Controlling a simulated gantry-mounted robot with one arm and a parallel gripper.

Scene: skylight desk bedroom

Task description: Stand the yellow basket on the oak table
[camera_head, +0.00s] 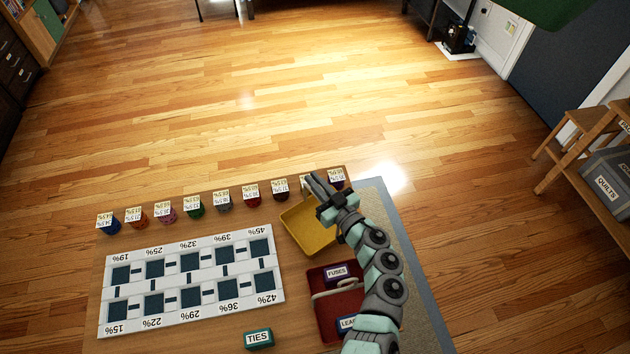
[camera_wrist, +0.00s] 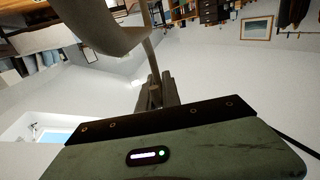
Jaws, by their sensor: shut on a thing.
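The yellow basket (camera_head: 308,232) is at the back right of the wooden table (camera_head: 200,345) in the head view, to the right of the white rack. My gripper (camera_head: 318,190) is at the basket's upper right side and is shut on it, seemingly by its handle; my fingers hide the exact contact. In the wrist view a pale curved bar (camera_wrist: 105,25) and a thin rod run close to my fingertips (camera_wrist: 154,92). Whether the basket touches the tabletop or hangs just above it I cannot tell.
A red basket (camera_head: 348,303) with a pale handle holds boxes labelled FUSES (camera_head: 336,271) and LEADS (camera_head: 347,323). Several labelled coloured pots (camera_head: 194,210) line the back edge. A white percentage rack (camera_head: 190,282) and a green TIES box (camera_head: 259,338) take up the left and front.

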